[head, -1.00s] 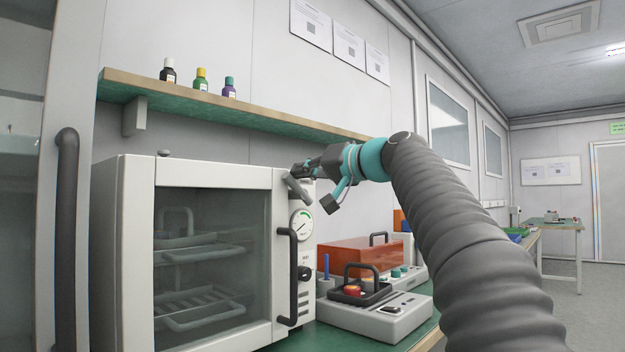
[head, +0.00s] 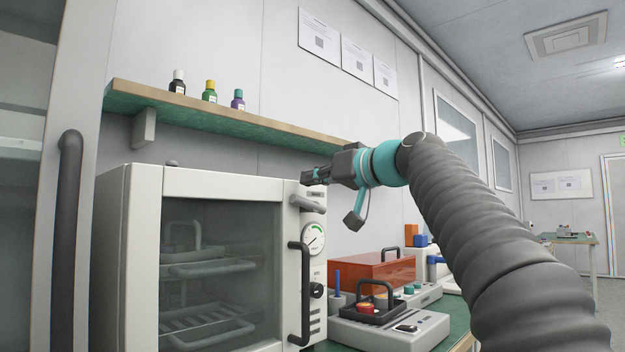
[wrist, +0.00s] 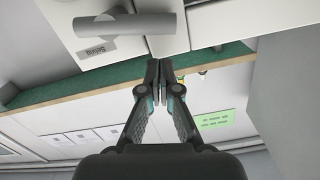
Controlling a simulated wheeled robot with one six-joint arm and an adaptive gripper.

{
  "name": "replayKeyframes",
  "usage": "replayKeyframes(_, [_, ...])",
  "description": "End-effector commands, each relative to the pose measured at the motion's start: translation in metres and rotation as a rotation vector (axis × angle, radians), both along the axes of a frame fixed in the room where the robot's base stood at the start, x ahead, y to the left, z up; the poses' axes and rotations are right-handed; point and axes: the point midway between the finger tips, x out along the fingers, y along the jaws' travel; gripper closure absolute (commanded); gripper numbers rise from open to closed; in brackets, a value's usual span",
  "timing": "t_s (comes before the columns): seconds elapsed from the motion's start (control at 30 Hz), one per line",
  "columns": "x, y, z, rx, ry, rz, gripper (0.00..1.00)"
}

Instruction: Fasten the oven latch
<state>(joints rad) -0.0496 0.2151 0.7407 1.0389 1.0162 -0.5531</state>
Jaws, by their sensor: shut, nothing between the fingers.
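The white oven (head: 145,240) stands on the left with its glass door (head: 225,260) closed. The oven latch (head: 308,203), a grey bar, is at the top right of the oven front, above the dial. It lies nearly level and appears to reach across the seam between door and control panel. In the wrist view the latch bar (wrist: 125,25) shows at the top, apart from the fingers. My gripper (head: 308,178) is shut and empty, just above the latch; its fingertips also show in the wrist view (wrist: 166,68).
A black door handle (head: 304,290) sticks out from the oven front. A shelf (head: 230,122) with several small bottles runs above the oven. An orange box (head: 370,270) and a grey device with a black-handled tray (head: 375,308) stand right of the oven.

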Motion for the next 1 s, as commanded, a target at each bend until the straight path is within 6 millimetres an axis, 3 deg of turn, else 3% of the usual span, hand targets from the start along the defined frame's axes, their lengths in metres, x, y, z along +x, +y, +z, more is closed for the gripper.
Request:
replayKeyframes(0.03, [0.000,-0.002,0.012,0.000,0.000,0.000,1.00])
replayKeyframes(0.13, [0.001,-0.004,0.023,0.001,-0.002,0.002,1.00])
replayKeyframes(0.63, [-0.053,-0.069,0.021,0.000,-0.003,-0.002,1.00])
replayKeyframes(1.0, [-0.063,-0.081,0.022,0.000,-0.001,0.002,1.00])
